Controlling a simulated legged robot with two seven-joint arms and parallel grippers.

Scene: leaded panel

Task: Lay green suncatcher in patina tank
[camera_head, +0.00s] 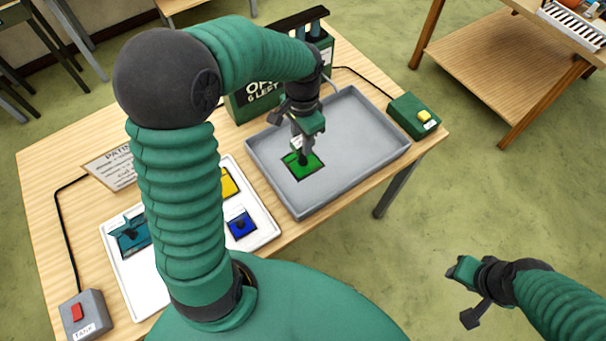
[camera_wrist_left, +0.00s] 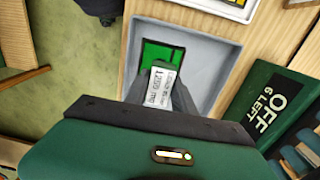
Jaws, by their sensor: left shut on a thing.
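The green suncatcher (camera_head: 312,169) is a flat green square with a dark edge. It is inside the outline of the grey, shallow patina tank (camera_head: 370,125), towards its left side. My left gripper (camera_head: 303,158) is shut on the suncatcher from above. In the left wrist view the suncatcher (camera_wrist_left: 156,55) shows beyond the fingers, against the grey tank floor (camera_wrist_left: 208,50). A white printed label at the fingers covers part of it. I cannot tell whether the suncatcher touches the floor. My right gripper (camera_head: 464,292) hangs empty off the table at lower right; its jaw opening is unclear.
A white tray (camera_head: 262,232) left of the tank holds teal, yellow (camera_head: 229,184) and blue (camera_head: 241,226) pieces. A green box reading "OFF 6 LEFT" (camera_wrist_left: 262,108) stands behind the tank. A green button box (camera_head: 413,117) stands right; a red-switch box (camera_head: 84,315) sits front left.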

